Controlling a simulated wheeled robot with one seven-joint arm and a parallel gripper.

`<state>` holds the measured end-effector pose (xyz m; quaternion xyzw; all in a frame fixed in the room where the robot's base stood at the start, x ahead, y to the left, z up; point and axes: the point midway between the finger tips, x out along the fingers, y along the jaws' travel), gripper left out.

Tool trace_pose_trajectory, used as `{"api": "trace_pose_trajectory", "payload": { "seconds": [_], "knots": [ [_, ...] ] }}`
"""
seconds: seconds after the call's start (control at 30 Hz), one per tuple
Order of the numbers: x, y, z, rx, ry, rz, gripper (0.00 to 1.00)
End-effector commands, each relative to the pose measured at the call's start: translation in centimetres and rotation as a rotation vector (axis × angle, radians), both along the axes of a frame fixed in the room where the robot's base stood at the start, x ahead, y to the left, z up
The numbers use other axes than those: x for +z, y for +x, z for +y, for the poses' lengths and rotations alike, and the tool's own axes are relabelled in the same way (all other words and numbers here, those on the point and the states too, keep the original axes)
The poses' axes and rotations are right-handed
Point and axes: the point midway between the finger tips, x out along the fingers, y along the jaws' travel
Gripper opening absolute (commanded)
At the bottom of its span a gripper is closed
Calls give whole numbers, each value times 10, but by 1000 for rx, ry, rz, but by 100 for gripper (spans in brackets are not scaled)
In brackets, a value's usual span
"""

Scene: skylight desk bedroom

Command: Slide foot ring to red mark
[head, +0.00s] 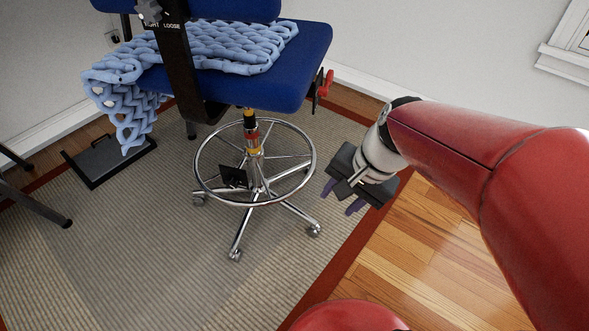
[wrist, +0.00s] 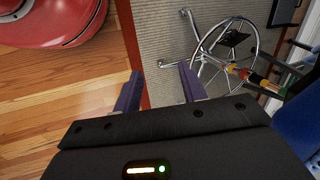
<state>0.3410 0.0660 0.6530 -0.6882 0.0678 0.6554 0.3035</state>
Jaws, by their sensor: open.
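The chrome foot ring (head: 205,189) circles the lower column of a blue swivel chair, joined to it by thin spokes. It also shows in the wrist view (wrist: 254,31). The column (head: 251,131) carries yellow, black and red bands; the red band (head: 252,141) lies above the ring's hub, with a yellow band near the hub. A small black plate (head: 234,177) sits within the ring. My gripper (head: 343,199) is open and empty, right of the ring and apart from it. Its purple fingers show in the wrist view (wrist: 160,92), with floor and rug between them.
The blue seat (head: 310,45) with a light blue knitted throw (head: 232,45) overhangs the ring. A red lever (head: 323,84) sticks out at its right edge. Chrome legs with casters (head: 313,230) spread below. A black tray-like object (head: 110,160) lies left. Rug right of the ring is clear.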

Motion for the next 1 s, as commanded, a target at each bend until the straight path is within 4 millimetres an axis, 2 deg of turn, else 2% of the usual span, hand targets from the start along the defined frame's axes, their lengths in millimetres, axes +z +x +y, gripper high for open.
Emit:
{"api": "trace_pose_trajectory", "payload": {
  "seconds": [0.27, 0.4, 0.6, 0.8, 1.0],
  "knots": [
    [-64, 52, 42, -365, 310, 375, 41],
    [-101, 84, 63, -600, 493, 619, 41],
    [-156, 133, 84, -942, 749, 994, 41],
    [-218, 183, 90, -1279, 1003, 1406, 41],
    [-289, 226, 80, -1581, 1253, 1828, 41]
  ]
}}
